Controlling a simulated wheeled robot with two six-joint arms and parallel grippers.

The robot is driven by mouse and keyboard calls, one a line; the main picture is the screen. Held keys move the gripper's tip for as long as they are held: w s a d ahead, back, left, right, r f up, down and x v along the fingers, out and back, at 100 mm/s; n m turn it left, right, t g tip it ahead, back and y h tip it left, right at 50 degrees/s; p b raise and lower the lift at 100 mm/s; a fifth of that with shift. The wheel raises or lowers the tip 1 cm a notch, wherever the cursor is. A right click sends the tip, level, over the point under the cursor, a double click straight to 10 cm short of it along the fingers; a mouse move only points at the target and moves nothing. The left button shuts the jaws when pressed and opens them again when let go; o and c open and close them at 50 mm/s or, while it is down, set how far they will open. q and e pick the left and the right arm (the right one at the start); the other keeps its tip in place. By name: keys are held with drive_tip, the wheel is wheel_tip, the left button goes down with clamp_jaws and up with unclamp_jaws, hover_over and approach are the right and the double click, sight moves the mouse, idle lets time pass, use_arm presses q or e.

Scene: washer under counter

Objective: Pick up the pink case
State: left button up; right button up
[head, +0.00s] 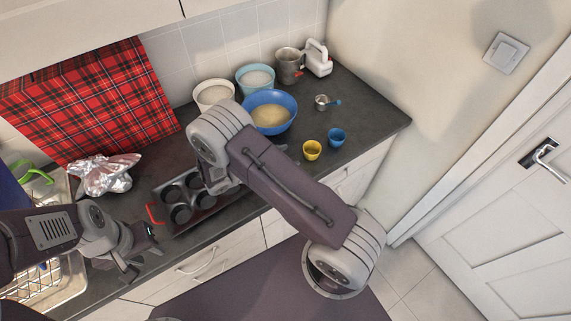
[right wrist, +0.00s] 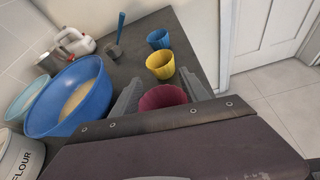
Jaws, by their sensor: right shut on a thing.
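The pink case (right wrist: 162,97), a small fluted cup, shows in the right wrist view between the two grey fingers of my right gripper (right wrist: 163,92). The right gripper is shut on it. The lower part of the case is hidden by my own wrist. In the head view my right arm hides the case. My left gripper (head: 143,256) is open and empty over the front edge of the counter at the lower left.
Yellow (head: 312,150) and blue (head: 337,138) cups stand right of my arm, near the measuring cup (head: 322,101). A blue bowl (head: 288,127) of batter stands behind. The muffin tin (head: 206,201) and crumpled foil (head: 105,174) lie left. The counter's right end (head: 375,118) is clear.

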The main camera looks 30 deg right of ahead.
drive_tip(key=s+a+r, duration=0.2)
drive_tip(key=s+r, duration=0.4)
drive_tip(key=s, duration=0.5)
drive_tip(key=shift+s+a+r+b, duration=0.15)
drive_tip(key=shift+a+r+b, duration=0.2)
drive_tip(key=shift+b, duration=0.1)
